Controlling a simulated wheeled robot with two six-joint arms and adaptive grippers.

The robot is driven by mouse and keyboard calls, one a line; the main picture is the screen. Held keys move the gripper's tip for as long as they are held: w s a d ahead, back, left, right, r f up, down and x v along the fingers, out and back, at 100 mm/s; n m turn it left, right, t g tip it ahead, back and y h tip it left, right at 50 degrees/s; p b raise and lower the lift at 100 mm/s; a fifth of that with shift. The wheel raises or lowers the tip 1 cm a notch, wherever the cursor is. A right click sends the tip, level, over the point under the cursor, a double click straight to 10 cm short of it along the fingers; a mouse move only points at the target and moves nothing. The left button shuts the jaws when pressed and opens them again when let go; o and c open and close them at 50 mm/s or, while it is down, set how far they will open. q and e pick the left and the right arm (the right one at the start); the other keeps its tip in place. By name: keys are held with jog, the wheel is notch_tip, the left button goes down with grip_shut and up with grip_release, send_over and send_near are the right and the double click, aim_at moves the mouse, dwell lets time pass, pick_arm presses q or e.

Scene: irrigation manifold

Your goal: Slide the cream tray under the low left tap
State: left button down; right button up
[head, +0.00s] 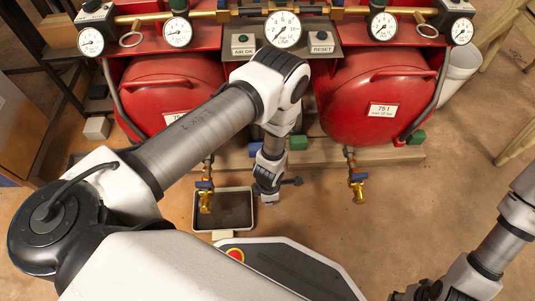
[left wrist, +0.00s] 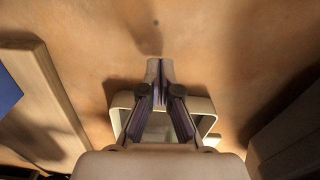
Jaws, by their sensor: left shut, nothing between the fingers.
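The cream tray (head: 252,222), a shallow pan with a dark inside, lies on the floor in front of the left red tank. The low left tap (head: 205,196), brass with a blue handle, overlaps the tray's left part in the head view; I cannot tell the exact height gap. My left gripper (head: 268,200) points down at the tray's right side, shut and empty. In the left wrist view its closed fingers (left wrist: 160,75) show in front of the tray's pale rim (left wrist: 203,104); whether they touch it is unclear. My right gripper (head: 425,291) is partly cut off at the bottom.
A second brass tap (head: 357,186) hangs from the right red tank (head: 375,95). A wooden skid (head: 330,157) runs under the tanks, with green and blue blocks nearby. A white bucket (head: 460,68) stands at the right. The floor right of the tray is clear.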

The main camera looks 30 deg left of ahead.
aim_at(246, 207)
pick_arm(q)
notch_tip(246, 207, down, 3)
jog(key=shift+f+b, duration=0.1)
jog(key=shift+b, duration=0.6)
jog(key=s+a, duration=0.1)
jog(key=s+a+r+b, duration=0.1)
jog(key=a, duration=0.1)
jog(key=shift+s+r, duration=0.1)
jog(key=shift+s, duration=0.05)
jog(key=shift+a+r, duration=0.1)
jog(key=shift+r, duration=0.05)
pick_arm(e)
notch_tip(246, 207, down, 3)
jog(key=shift+w+f, duration=0.1)
jog(key=shift+f, duration=0.1)
jog(key=shift+r, duration=0.1)
pick_arm(q)
jog(key=a+p, duration=0.1)
jog(key=s+a+p, duration=0.1)
jog(key=s+p, duration=0.1)
jog(key=shift+s+a+r, duration=0.1)
jog(key=shift+a+r, duration=0.15)
jog(key=shift+a, duration=0.15)
jog(key=shift+s+a+f+p, duration=0.15)
jog(key=shift+s+a+p, duration=0.05)
jog(key=shift+a+p, duration=0.15)
jog(key=shift+f, duration=0.1)
pick_arm(e)
notch_tip(246, 207, up, 3)
